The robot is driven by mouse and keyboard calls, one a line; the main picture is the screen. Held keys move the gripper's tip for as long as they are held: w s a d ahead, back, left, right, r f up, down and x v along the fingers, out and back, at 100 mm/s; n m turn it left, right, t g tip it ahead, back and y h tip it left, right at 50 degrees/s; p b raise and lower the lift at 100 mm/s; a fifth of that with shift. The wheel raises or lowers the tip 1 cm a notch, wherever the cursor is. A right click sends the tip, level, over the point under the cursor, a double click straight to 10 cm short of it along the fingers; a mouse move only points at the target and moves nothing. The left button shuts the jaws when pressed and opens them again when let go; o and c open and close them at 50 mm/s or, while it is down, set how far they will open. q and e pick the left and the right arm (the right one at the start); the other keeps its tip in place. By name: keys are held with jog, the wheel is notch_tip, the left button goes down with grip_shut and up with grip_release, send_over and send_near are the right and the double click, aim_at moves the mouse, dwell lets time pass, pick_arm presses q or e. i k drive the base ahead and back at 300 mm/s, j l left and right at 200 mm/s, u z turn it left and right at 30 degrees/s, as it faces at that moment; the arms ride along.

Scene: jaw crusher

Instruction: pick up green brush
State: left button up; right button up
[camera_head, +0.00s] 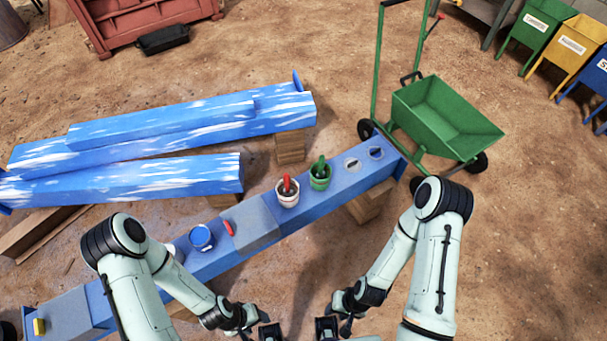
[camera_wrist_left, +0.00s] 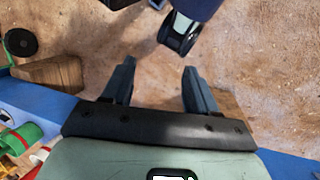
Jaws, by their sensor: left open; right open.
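The green brush (camera_head: 321,162) stands in a small green and white pot (camera_head: 320,180) on the blue beam (camera_head: 345,184), with its handle pointing up. In the left wrist view the green pot (camera_wrist_left: 26,137) shows partly at the lower left edge. My left gripper (camera_head: 268,334) is low at the bottom of the head view, below and left of the pot and apart from it. In the left wrist view the left gripper (camera_wrist_left: 160,78) has its fingers spread, with nothing between them. My right gripper (camera_head: 326,329) is at the bottom centre, also apart from the pot, partly cut off.
A white pot (camera_head: 287,195) with a red-handled tool stands just left of the green one. A blue can (camera_head: 201,238) and a red object (camera_head: 228,228) are farther left on the beam. A green wheelbarrow (camera_head: 446,117) stands beyond its right end.

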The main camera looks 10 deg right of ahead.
aim_at(321, 175)
jog(key=i+l, duration=0.25)
jog(key=l, duration=0.15)
jog(key=i+l, duration=0.25)
jog(key=l, duration=0.15)
jog(key=i+l+u, duration=0.2)
jog(key=l+u, duration=0.15)
jog(key=l, duration=0.2)
jog(key=i+l+u, duration=0.2)
jog(key=k+l, duration=0.05)
jog(key=l, duration=0.05)
